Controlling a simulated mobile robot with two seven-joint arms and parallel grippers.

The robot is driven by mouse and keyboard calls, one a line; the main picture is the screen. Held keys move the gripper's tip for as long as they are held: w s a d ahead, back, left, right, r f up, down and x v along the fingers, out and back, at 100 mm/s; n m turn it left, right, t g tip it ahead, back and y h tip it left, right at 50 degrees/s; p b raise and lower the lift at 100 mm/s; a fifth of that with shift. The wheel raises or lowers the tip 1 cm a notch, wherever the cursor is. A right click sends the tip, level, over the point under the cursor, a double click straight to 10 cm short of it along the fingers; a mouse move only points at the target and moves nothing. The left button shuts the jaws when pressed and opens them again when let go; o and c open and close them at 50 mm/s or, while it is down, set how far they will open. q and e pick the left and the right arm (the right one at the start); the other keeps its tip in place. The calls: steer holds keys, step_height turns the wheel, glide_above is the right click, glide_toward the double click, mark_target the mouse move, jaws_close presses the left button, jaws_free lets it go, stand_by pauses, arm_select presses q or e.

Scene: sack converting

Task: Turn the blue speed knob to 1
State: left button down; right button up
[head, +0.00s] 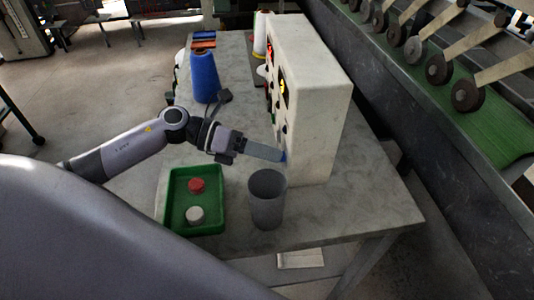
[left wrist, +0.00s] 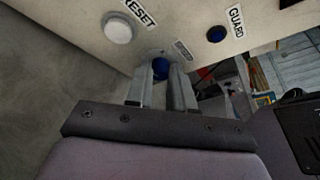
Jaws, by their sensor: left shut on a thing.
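The blue speed knob (left wrist: 161,68) is on the front of the pale control box (head: 312,110), below a small label that I cannot read. In the left wrist view my left gripper (left wrist: 164,74) has its two fingers around the knob and is shut on it. In the head view the left gripper (head: 280,157) reaches the lower part of the box's panel side, and a bit of blue shows at the fingertips. The knob's pointer and number scale are hidden or too small to read. My right gripper is not in view.
On the table stand a grey cup (head: 267,199), a green tray (head: 194,228) with a red and a white piece, and a blue thread cone (head: 204,76).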

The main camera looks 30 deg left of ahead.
arm_select(q)
steer(key=n, duration=0.1)
steer(key=n+h, duration=0.1)
steer(key=n+h+b, duration=0.1)
steer(key=n, duration=0.1)
steer(key=shift+w+a+f+g, duration=0.1)
steer(key=shift+w+f+g, duration=0.05)
steer(key=shift+f+g, duration=0.15)
steer(key=shift+n+h, duration=0.4)
steer(key=shift+n, duration=0.5)
steer(key=c, duration=1.3)
jaws_free()
steer(key=shift+o, duration=0.2)
steer(key=shift+a, duration=0.1)
